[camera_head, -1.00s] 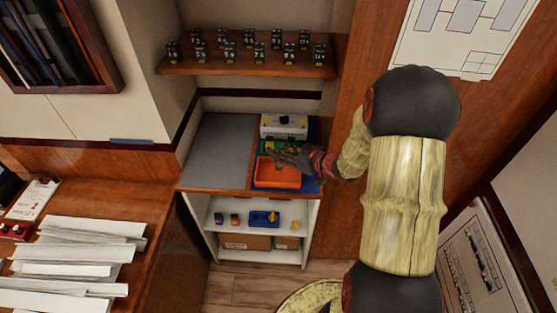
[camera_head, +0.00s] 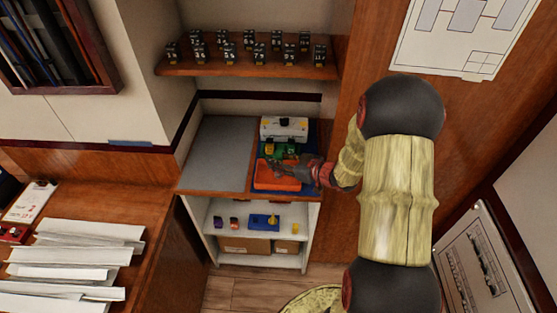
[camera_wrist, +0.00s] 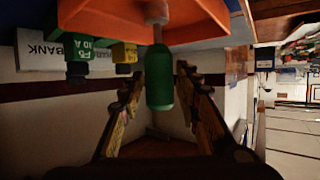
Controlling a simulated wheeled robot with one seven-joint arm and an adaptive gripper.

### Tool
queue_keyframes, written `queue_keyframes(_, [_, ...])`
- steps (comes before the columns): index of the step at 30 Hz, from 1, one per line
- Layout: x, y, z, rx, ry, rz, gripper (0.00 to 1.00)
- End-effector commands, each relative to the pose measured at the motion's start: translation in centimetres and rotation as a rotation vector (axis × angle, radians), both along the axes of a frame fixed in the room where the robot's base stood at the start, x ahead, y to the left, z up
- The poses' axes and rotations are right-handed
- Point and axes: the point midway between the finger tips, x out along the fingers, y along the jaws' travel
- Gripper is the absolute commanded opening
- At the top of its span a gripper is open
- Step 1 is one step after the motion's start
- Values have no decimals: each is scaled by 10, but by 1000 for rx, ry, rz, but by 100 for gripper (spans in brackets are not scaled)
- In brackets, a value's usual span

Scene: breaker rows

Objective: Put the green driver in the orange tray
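The green driver (camera_wrist: 159,78) shows in the wrist view between my two fingers, with a visible gap on each side of its handle. Its grey shaft (camera_wrist: 157,34) points toward the orange tray (camera_wrist: 205,22) at the top of that view and overlaps it; whether it touches the tray I cannot tell. My gripper (camera_wrist: 158,76) is open around the handle. In the head view my gripper (camera_head: 277,166) is at the orange tray (camera_head: 272,182) and covers part of it. I cannot make out the driver there.
Green and yellow blocks (camera_head: 283,149) and a white box (camera_head: 284,128) stand behind the tray. A bare grey surface (camera_head: 217,150) lies to the left. A shelf above (camera_head: 247,66) holds several black blocks. A lower shelf holds a blue bin (camera_head: 263,221) and small items.

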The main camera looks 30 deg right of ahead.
Motion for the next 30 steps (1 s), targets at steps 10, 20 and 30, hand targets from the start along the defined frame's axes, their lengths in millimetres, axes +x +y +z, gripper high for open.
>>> queue_keyframes(10, [0, 0, 0, 0, 0, 0, 42])
queue_keyframes(20, [-24, -10, 16, 0, 0, -4, 42])
queue_keyframes(30, [-84, -29, 42, 1, 0, -4, 42])
